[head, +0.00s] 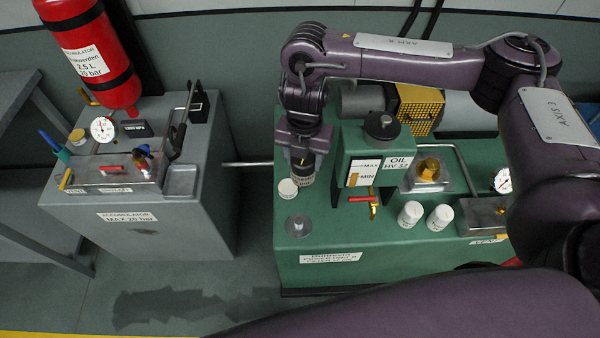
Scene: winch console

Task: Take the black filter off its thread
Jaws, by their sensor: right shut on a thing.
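My right gripper (303,158) comes down from above at the left part of the green console. It is shut on a dark cylinder with a pale label band (303,177), which looks like the black filter. The gripper hides its upper part, and I cannot tell whether its lower end is on a thread or clear of it. A bare round metal flange with a small central stud (298,226) lies in front of it on the green top. My left gripper is not in view.
A small white can (288,189) stands close to the held cylinder. The green oil tank (362,165), with a red-handled tap (362,199), is just right. Two white cans (410,214) (440,217) stand further right. A grey accumulator console (190,222) is at left.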

